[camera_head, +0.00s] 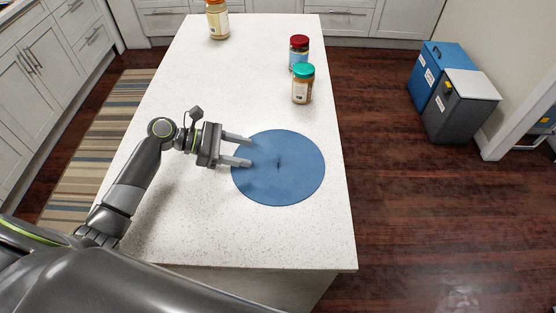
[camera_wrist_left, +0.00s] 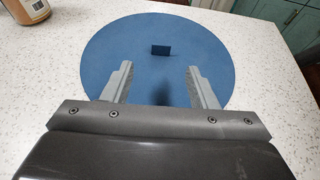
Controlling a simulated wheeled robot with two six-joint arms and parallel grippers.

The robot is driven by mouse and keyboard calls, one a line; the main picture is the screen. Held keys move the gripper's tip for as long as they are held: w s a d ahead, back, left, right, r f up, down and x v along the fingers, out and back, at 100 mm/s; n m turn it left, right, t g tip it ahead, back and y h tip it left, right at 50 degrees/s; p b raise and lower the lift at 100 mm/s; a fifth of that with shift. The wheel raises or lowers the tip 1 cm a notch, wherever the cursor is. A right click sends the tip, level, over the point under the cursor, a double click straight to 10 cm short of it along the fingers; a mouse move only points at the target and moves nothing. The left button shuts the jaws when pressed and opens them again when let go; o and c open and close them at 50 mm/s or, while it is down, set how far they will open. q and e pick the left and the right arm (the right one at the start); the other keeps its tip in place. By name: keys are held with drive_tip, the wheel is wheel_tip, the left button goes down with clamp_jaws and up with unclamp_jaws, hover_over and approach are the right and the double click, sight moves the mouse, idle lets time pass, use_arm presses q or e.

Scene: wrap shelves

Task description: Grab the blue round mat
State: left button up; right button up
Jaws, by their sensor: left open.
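The blue round mat (camera_head: 295,180) lies flat on the white speckled counter, near its right edge. A small dark upright tab stands at its middle; it shows as a small blue block in the left wrist view, where the mat (camera_wrist_left: 115,45) fills the upper middle. My left gripper (camera_head: 250,151) is open and empty, with its fingertips over the left part of the mat. In the left wrist view the open fingers (camera_wrist_left: 158,75) point toward the tab, which is ahead of and between them. The right gripper is not in view.
The counter (camera_head: 200,230) is clear around the mat. A jar with a green lid (camera_head: 303,85) and a jar with a red lid (camera_head: 298,50) stand beyond it. Another jar (camera_head: 217,20) stands at the far end. Bins (camera_head: 460,105) stand on the floor at right.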

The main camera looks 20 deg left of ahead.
sight(277, 159)
use_arm(q)
drive_tip(key=x, duration=0.3)
drive_tip(key=shift+d+p, duration=0.3)
drive_tip(key=p+x, duration=0.1)
drive_tip(key=x, duration=0.3)
drive_tip(key=shift+w+d+f+p, duration=0.1)
drive_tip(key=shift+d+f+p, duration=0.15)
drive_tip(key=shift+d+p, duration=0.05)
drive_tip(key=shift+w+d+f, duration=0.1)
drive_tip(key=shift+d+f, duration=0.1)
drive_tip(key=shift+a, duration=0.1)
drive_tip(key=shift+c, duration=0.3)
drive_tip(key=c, duration=1)
drive_tip(key=shift+c, duration=0.2)
